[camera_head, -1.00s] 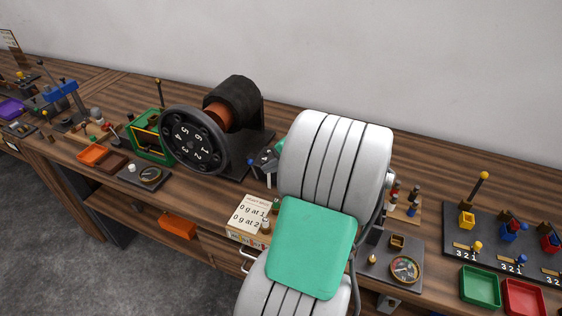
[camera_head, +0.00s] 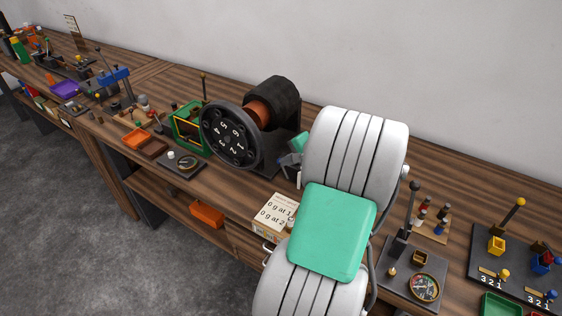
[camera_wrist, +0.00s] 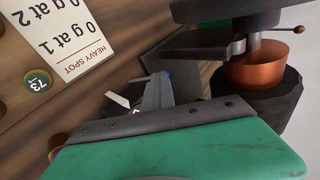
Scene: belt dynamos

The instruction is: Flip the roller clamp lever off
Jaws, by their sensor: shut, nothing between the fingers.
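The dynamo stands on the bench with a dark numbered wheel (camera_head: 230,136), a copper-orange drum (camera_head: 259,112) and a black roller (camera_head: 273,98). The wrist view shows the copper drum (camera_wrist: 258,67) and black roller (camera_wrist: 262,103) at the upper right. A thin rod with a brass ball end (camera_wrist: 298,30) sticks out there; I cannot tell whether it is the roller clamp lever. My gripper (camera_head: 291,161) is just right of the wheel, apart from the drum. Its shut, empty fingers (camera_wrist: 150,92) show in the wrist view. My arm hides part of the bench behind it.
A green frame (camera_head: 188,128) and a small gauge plate (camera_head: 181,163) are left of the wheel. A dark board with an upright black lever (camera_head: 414,200) is right of my arm.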

